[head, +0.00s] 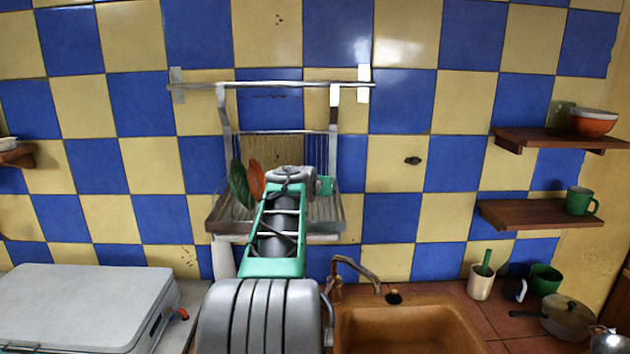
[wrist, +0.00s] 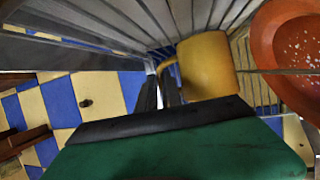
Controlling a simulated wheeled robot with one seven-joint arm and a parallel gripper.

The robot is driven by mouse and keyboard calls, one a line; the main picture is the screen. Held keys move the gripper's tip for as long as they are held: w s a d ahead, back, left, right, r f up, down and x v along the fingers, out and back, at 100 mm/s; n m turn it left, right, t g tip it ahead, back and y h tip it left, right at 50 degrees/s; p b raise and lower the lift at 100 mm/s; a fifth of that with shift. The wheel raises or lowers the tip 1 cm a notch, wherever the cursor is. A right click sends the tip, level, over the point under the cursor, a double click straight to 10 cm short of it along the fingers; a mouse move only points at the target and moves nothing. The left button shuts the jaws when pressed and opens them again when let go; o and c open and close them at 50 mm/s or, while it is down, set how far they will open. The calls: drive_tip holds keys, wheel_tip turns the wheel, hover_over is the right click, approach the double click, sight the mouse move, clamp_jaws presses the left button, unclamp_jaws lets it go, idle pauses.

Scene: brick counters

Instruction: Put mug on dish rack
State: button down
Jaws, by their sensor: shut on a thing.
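A yellow mug (wrist: 208,66) is close in front of my gripper (wrist: 160,82) in the wrist view. Its handle side faces the dark fingers, which are shut on it. The dish rack (head: 222,226) is metal and hangs on the tiled wall in the head view. Its bars (wrist: 105,28) surround the mug in the wrist view. I cannot tell whether the mug touches them. In the head view my arm hides the mug and my fingertips.
A red-orange plate (head: 256,178) and a green plate (head: 239,186) stand at the rack's left; the orange one (wrist: 292,55) is right of the mug in the wrist view. A sink (head: 405,322) with a faucet (head: 355,268) is below. A green mug (head: 578,200) sits on a right shelf.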

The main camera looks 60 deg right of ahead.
drive_tip(key=c, duration=2)
unclamp_jaws()
drive_tip(key=shift+f+b, duration=0.15)
drive_tip(key=shift+b, duration=0.15)
drive_tip(key=o, duration=0.5)
drive_tip(key=shift+a+r, duration=0.2)
drive_tip(key=shift+r, duration=0.05)
drive_tip(key=b+v, duration=0.3)
drive_tip(key=v, duration=0.8)
drive_tip(key=shift+s+a+r+b, duration=0.1)
drive_tip(key=shift+s+a+b, duration=0.05)
drive_tip(key=shift+a+b, duration=0.2)
